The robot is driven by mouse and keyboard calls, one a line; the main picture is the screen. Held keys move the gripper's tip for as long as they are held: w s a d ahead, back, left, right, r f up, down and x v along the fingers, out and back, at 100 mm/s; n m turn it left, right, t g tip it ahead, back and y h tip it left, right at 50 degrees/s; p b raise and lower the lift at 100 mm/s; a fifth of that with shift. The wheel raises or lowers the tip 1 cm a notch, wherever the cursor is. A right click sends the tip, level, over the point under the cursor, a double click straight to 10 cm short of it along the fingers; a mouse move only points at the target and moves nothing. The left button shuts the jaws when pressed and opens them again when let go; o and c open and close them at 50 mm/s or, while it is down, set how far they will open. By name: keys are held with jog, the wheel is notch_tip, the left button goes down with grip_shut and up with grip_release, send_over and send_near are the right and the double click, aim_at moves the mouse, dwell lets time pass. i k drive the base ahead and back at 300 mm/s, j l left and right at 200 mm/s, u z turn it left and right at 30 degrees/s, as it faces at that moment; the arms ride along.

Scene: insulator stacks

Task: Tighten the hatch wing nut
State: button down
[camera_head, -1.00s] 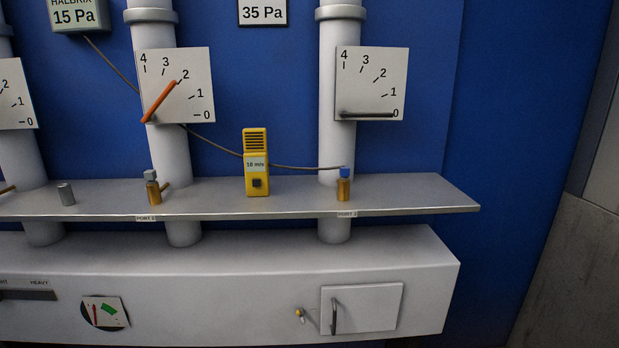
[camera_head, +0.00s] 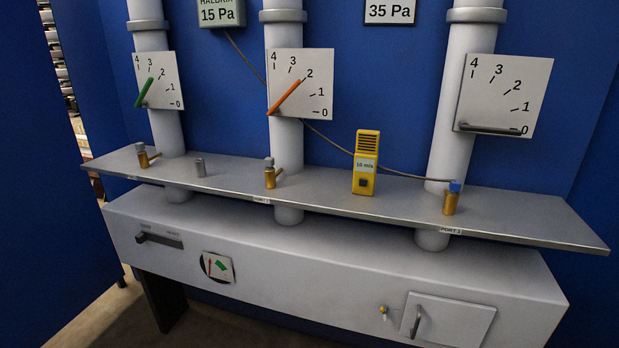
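The hatch (camera_head: 448,321) is a pale square door at the lower right of the white box front, with a dark upright handle (camera_head: 416,322) near its left edge. It looks shut. A small brass wing nut (camera_head: 383,311) sits on the box front just left of the hatch, apart from the handle. It is too small to tell how its wings are turned or how tight it is. My gripper is not in view.
A grey shelf (camera_head: 330,205) juts out above the box (camera_head: 320,265). White pipes with dial plates rise behind. Floor shows at the lower left.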

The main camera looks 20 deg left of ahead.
aim_at(384, 308)
jog(key=i+j+u, duration=0.1)
jog(key=i+j, duration=0.65)
